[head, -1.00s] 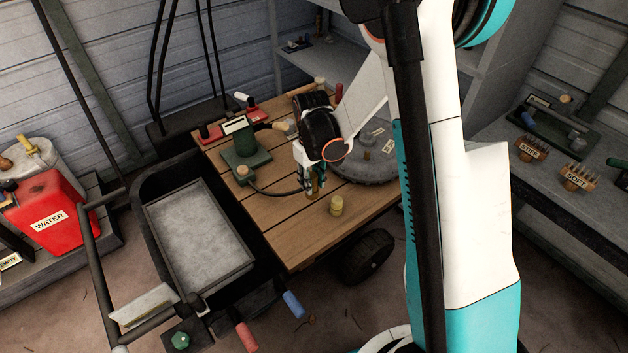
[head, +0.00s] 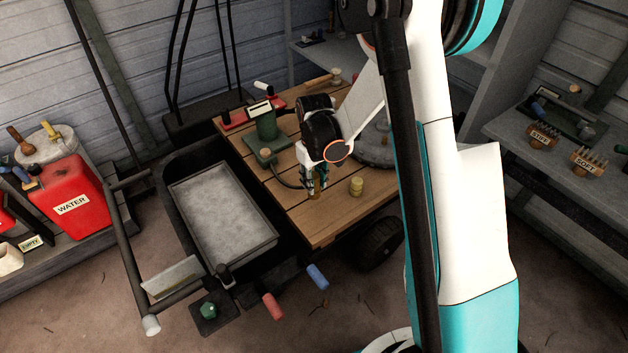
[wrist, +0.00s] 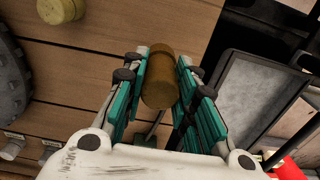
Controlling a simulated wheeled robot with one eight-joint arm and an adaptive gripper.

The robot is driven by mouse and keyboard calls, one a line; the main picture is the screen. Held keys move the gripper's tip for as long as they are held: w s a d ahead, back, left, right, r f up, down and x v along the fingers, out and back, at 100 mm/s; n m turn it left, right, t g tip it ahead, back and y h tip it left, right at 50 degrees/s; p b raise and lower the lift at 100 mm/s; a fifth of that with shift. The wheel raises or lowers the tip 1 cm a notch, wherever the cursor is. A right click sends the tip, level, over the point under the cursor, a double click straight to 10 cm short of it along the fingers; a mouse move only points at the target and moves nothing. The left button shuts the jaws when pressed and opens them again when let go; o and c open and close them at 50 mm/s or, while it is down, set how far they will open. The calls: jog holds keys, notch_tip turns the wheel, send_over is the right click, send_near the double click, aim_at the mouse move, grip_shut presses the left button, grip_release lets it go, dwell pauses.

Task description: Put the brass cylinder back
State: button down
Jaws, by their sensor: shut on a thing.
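My gripper (head: 316,186) is shut on a brass cylinder (wrist: 160,82) with a rounded cap, and holds it over the wooden cart top (head: 318,228). In the wrist view the cylinder sits between the teal finger pads. In the head view only a small part of it shows below my gripper, and whether its lower end touches the boards I cannot tell. A second, yellowish brass cylinder (head: 356,187) stands on the boards to the right of my gripper. It also shows at the top left of the wrist view (wrist: 60,10).
A grey tray (head: 222,216) lies in the cart's left end. The front boards are clear. Shelves with brushes (head: 541,136) stand at right.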

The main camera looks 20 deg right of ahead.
jog(key=shift+f+b, duration=2.15)
jog(key=shift+f, duration=0.75)
jog(key=shift+f+b, duration=0.4)
jog(key=shift+f, duration=0.1)
jog(key=c, duration=1.2)
grip_release()
notch_tip(320, 180, up, 12)
jog(key=shift+r, duration=0.1)
